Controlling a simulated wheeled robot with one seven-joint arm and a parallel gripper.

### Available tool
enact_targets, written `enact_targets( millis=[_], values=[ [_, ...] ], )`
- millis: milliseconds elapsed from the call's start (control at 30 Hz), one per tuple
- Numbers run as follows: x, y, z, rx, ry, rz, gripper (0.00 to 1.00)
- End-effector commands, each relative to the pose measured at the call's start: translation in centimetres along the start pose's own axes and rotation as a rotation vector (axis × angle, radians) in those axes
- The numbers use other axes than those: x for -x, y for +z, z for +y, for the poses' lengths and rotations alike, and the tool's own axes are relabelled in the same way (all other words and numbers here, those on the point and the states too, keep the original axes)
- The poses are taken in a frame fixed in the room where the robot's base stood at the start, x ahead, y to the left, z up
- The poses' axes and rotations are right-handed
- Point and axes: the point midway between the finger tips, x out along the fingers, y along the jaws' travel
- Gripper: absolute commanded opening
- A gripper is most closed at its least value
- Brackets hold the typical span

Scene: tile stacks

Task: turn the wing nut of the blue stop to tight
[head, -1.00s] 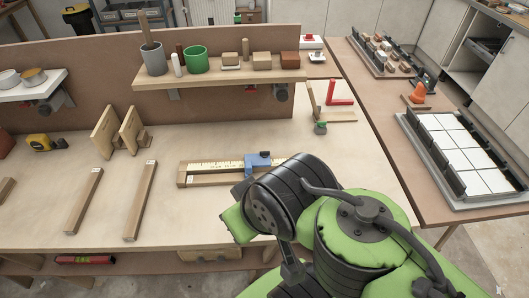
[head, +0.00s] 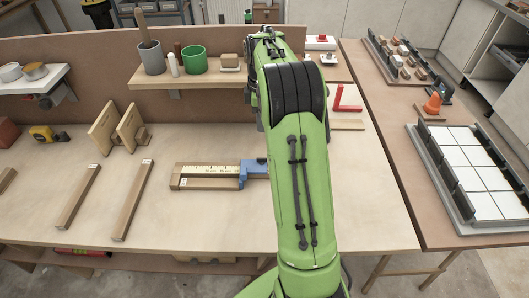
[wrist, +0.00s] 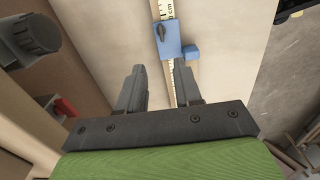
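The blue stop (head: 250,178) sits on the yellow ruler (head: 208,170) of a wooden measuring jig on the workbench; my arm partly covers its right side in the head view. In the wrist view the blue stop (wrist: 171,47) lies ahead of the fingers, with a small block on its right. A dark wing nut (wrist: 160,32) shows on its face, its long side roughly along the ruler; how tight it is cannot be told. My gripper (wrist: 157,68) is open and empty, its fingertips apart and short of the stop in the picture. The head view hides the gripper behind my arm.
Two wooden strips (head: 78,195) (head: 134,200) lie left of the jig. A shelf (head: 190,78) with a green cup (head: 193,60) stands behind it. The front of the bench is mostly clear.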

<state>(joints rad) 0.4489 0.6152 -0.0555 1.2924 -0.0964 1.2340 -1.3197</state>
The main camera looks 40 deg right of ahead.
Motion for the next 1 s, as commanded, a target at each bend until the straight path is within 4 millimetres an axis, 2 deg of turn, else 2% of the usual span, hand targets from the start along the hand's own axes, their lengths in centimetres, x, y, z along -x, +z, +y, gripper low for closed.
enact_targets(
  millis=[167,600,800,1000],
  values=[
    [-2.7,0.0,0.0,0.004,-0.004,-0.001,0.34],
    [-13.5,-0.1,-0.1,0.003,-0.003,0.000,0.34],
    [-15.7,0.0,0.0,0.003,-0.001,0.000,0.34],
    [-15.7,-0.1,0.0,0.003,0.001,0.000,0.34]
  ],
)
